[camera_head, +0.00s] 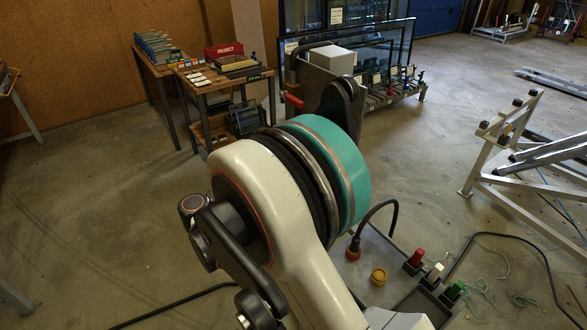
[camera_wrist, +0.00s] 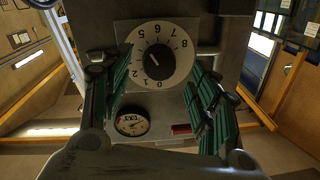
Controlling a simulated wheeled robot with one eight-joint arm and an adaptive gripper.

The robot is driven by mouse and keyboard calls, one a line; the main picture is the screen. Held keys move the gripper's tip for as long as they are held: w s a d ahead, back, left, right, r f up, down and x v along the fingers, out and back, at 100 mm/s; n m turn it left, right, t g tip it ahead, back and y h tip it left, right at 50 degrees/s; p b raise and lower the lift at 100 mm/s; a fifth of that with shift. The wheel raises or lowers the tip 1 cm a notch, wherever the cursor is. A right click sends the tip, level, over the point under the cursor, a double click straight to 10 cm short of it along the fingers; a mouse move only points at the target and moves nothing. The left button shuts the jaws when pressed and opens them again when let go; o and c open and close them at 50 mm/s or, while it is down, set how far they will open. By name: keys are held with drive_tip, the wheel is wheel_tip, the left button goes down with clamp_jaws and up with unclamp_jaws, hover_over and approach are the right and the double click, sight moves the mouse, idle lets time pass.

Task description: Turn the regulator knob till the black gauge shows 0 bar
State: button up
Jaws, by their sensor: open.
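The regulator knob (camera_wrist: 157,62) is a dark round knob with a light pointer mark. It sits at the centre of a pale dial plate (camera_wrist: 180,70) numbered around its edge, in the upper middle of the wrist view. The black gauge (camera_wrist: 132,122) has a dark rim and a pale face, below and left of the knob; its needle reading is too small to tell. My gripper (camera_wrist: 161,64) is open, with green ribbed fingers at the left and right of the dial. Nothing is held. I cannot tell how far the fingertips are from the knob. My arm fills the middle of the head view.
A small red part (camera_wrist: 181,129) lies right of the gauge. In the head view, a wooden table (camera_head: 215,84) with a red box stands back left. A glass rack (camera_head: 395,40) stands behind my arm. A metal frame (camera_head: 500,165) stands at right.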

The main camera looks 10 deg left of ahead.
drive_tip(key=shift+b+x, duration=0.35)
drive_tip(key=shift+x, duration=1.5)
drive_tip(key=c, duration=1.1)
